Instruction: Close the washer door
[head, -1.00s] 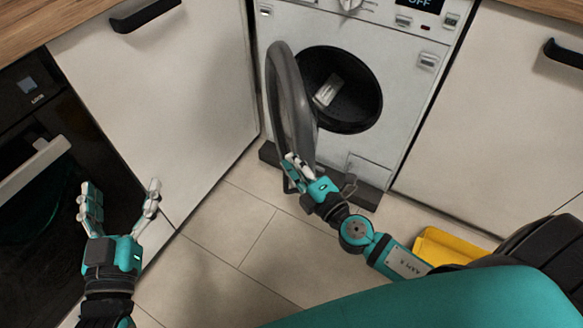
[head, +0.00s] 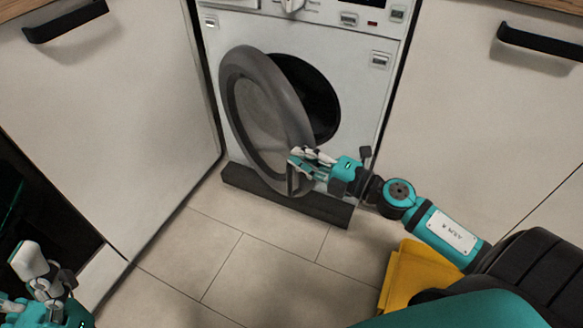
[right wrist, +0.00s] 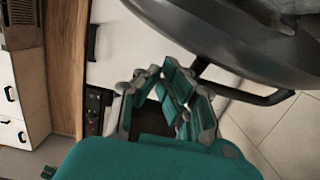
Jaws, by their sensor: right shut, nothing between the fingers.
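The washer door (head: 236,75), a dark grey ring with a glass middle, stands partly open on the white washer (head: 362,85), covering the left part of the dark drum opening (head: 318,98). My right gripper (head: 296,163) is shut and empty at the door's lower right rim; whether it touches is unclear. My left gripper (head: 48,272) is at the bottom left, partly cut off, fingers apart, away from the washer.
White cabinets flank the washer, with black handles at left (head: 65,20) and right (head: 545,42). A dark plinth (head: 285,200) runs below the washer. A yellow object (head: 405,272) lies on the floor at right. The tiled floor (head: 250,265) in front is clear.

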